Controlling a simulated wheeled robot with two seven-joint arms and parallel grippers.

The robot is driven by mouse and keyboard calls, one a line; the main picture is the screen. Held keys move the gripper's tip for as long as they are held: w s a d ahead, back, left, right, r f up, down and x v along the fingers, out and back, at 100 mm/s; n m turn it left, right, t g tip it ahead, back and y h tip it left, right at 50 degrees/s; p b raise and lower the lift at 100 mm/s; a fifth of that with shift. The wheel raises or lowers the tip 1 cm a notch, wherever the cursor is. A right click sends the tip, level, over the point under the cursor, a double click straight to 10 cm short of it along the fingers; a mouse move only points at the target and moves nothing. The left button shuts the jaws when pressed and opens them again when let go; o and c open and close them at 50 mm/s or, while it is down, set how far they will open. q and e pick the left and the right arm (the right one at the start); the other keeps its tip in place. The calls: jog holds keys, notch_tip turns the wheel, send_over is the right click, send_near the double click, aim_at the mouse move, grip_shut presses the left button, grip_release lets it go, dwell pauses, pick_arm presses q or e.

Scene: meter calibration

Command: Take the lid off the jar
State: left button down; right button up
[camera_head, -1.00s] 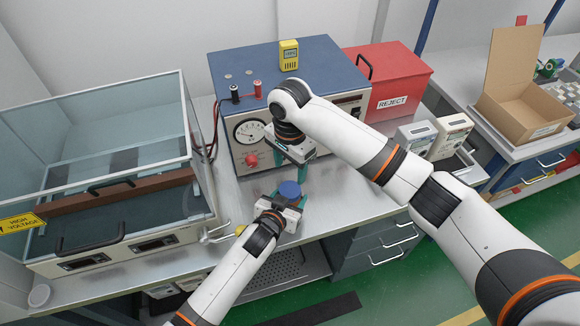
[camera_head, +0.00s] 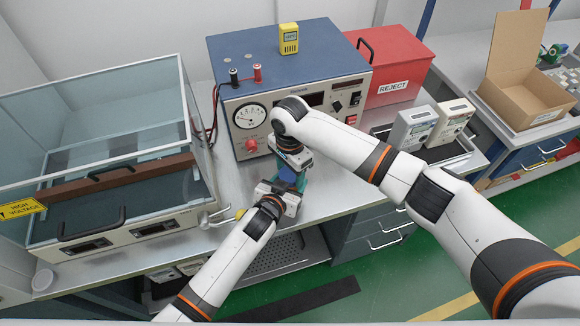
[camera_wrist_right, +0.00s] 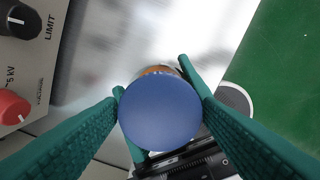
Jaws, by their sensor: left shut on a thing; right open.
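The jar's round blue lid (camera_wrist_right: 160,112) faces the right wrist camera, and a sliver of orange-brown jar (camera_wrist_right: 156,70) shows past its far edge. In the head view the lid (camera_head: 287,175) is mostly covered by my right gripper. My left gripper (camera_head: 284,188) is shut on the jar below the lid; its teal fingers and black body also show in the right wrist view. My right gripper (camera_head: 291,172) is open above the jar. In the right wrist view its teal fingers (camera_wrist_right: 160,104) stand on either side of the lid; whether they touch it cannot be told.
The blue-topped meter unit (camera_head: 290,65) with dial and knobs stands just behind the jar. A glass-walled high-voltage box (camera_head: 110,160) is at left. A red reject bin (camera_head: 395,75) and a tray of small meters (camera_head: 432,125) are at right. The bench's front edge is near.

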jog(key=c, duration=0.8)
jog(key=n, duration=1.3)
jog(key=shift+n, duration=0.3)
jog(key=o, duration=1.1)
jog(key=shift+c, duration=0.2)
jog(key=shift+r, duration=0.1)
